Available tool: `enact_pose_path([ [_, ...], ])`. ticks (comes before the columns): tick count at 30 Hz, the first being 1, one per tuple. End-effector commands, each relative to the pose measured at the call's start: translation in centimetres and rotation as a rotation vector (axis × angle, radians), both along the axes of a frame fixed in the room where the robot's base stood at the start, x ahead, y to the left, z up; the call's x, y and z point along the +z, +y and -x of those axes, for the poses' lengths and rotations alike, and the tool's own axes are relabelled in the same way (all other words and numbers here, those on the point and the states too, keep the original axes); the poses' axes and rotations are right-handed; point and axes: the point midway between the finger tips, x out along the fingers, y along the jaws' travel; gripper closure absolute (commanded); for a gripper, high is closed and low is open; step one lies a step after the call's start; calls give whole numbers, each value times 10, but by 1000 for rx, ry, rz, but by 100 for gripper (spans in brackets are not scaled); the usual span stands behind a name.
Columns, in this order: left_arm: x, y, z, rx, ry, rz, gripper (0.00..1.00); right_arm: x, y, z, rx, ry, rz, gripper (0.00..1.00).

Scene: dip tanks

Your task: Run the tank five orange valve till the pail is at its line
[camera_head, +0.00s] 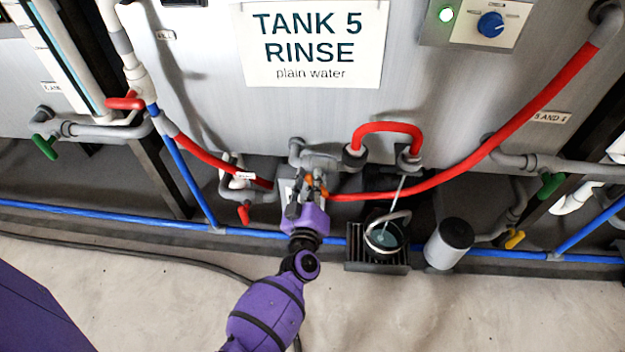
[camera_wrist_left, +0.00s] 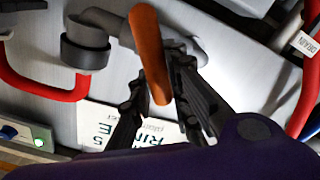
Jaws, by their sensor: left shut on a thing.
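The orange valve handle (camera_head: 322,193) is below the TANK 5 RINSE sign, on grey pipework. My left gripper (camera_head: 311,187) is shut on it. In the left wrist view the orange handle (camera_wrist_left: 150,52) stands between the fingers. The pail (camera_head: 388,240) is dark with a raised pale hoop handle, and stands right of the gripper. A thin pale stream (camera_head: 398,193) runs from the grey outlet (camera_head: 408,161) down to the pail. Bluish liquid shows inside, but I cannot make out the fill line. My right gripper is out of view.
The pail stands on a black slatted grate (camera_head: 376,266). A grey cylinder (camera_head: 449,243) is just right of it. A red hose (camera_head: 480,160) passes behind the gripper. A red drain handle (camera_head: 244,214) is to the left. A blue pipe (camera_head: 110,218) runs low along the floor edge.

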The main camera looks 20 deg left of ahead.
Motion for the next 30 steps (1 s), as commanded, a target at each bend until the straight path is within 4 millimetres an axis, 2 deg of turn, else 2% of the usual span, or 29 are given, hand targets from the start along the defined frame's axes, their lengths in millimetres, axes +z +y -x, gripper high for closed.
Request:
enact_pose_path([
  [15, -1, 0, 1, 0, -4, 23, 100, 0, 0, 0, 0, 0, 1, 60],
  [16, -1, 0, 1, 0, -4, 23, 80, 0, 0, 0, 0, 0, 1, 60],
  [20, -1, 0, 1, 0, -4, 22, 64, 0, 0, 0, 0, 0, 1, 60],
  [30, -1, 0, 3, 0, -5, 22, 64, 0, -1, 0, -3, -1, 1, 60],
])
